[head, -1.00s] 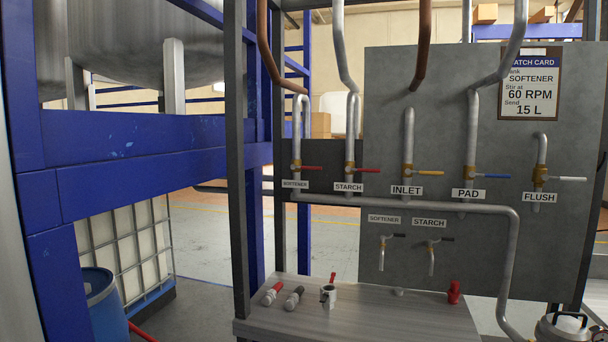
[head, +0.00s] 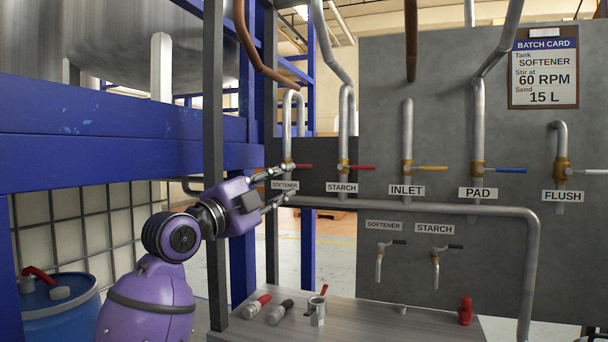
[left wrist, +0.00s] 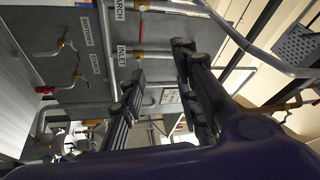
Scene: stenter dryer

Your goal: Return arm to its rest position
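My purple left arm reaches in from the left in the head view. Its left gripper (head: 280,183) is open, with the two dark fingers spread apart near the SOFTENER label (head: 285,186). The upper fingertip is close to the softener valve with the red handle (head: 303,166); I cannot tell whether it touches. In the left wrist view the left gripper (left wrist: 158,62) shows its two fingers apart with nothing held between them. My right gripper is not in view.
A grey panel (head: 330,240) carries several labelled valves, including STARCH (head: 357,167), INLET (head: 430,168), PAD (head: 508,170) and FLUSH (head: 588,172). A bench (head: 365,323) below holds loose fittings. A dark post (head: 213,120) and blue beam (head: 100,135) stand beside my arm.

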